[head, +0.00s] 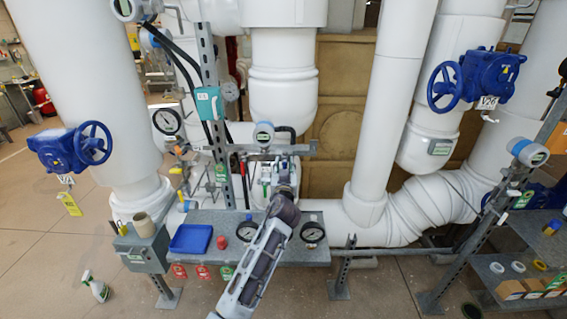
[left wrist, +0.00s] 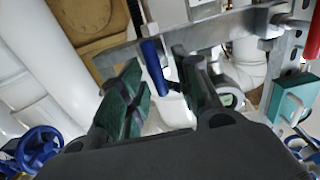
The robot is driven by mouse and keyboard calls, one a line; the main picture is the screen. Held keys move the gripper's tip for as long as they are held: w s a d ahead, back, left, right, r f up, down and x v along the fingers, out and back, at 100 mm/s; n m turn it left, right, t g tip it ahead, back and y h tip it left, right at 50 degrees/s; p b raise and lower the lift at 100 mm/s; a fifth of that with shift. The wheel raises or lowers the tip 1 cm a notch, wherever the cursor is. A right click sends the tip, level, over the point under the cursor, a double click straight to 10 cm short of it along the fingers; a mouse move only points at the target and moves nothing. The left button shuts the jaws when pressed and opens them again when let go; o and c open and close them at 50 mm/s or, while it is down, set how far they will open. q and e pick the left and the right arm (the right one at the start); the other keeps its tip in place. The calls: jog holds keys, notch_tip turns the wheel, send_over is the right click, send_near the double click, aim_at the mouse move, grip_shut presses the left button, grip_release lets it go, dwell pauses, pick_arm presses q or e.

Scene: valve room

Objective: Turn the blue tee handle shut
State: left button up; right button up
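The blue tee handle (left wrist: 153,66) shows in the left wrist view as a short blue bar near the top, below a grey steel rail. My left gripper (left wrist: 157,76) is open, with one green-padded finger on each side of the bar. Gaps show between the bar and both fingers, and I see no clear contact. In the head view my left gripper (head: 284,172) is at the pipework above the grey shelf, and it and the arm hide most of the handle there. My right gripper is in neither view.
A grey shelf (head: 345,255) below holds a blue tray (head: 191,238), a red knob-like part (head: 246,231) and a round gauge (head: 312,233). Blue handwheel valves stand left (head: 93,143) and right (head: 444,87). A steel post (head: 222,150) stands left of my gripper.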

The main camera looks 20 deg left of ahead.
pick_arm(q)
jog(key=shift+w, duration=0.25)
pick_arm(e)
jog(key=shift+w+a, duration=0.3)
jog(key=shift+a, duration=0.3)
pick_arm(q)
grip_shut()
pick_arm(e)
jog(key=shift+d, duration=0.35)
